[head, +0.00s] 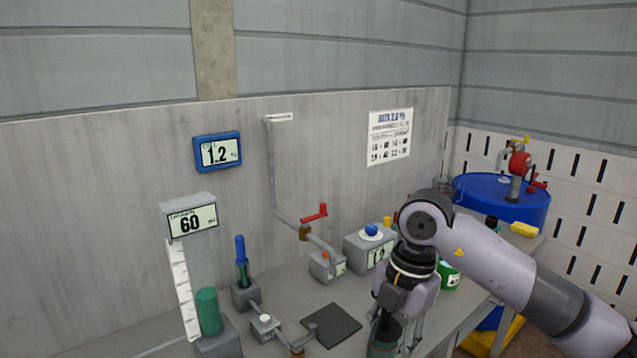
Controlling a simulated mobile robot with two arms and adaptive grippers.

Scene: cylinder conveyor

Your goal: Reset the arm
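My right arm comes in from the right and bends down at a joint over the bench. My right gripper (392,322) points down near the bottom edge of the head view. A dark green container (382,350) shows at its fingers, cut off by the picture's edge. I cannot tell whether the fingers grip it or only stand around it. My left arm and gripper are not in view.
The grey bench holds a green cylinder (208,312) beside a white scale, a blue-topped tool (242,262), a dark pad (332,325) and a blue-button box (370,248). A green can (450,274) stands close behind my arm. A blue drum (500,200) stands back right.

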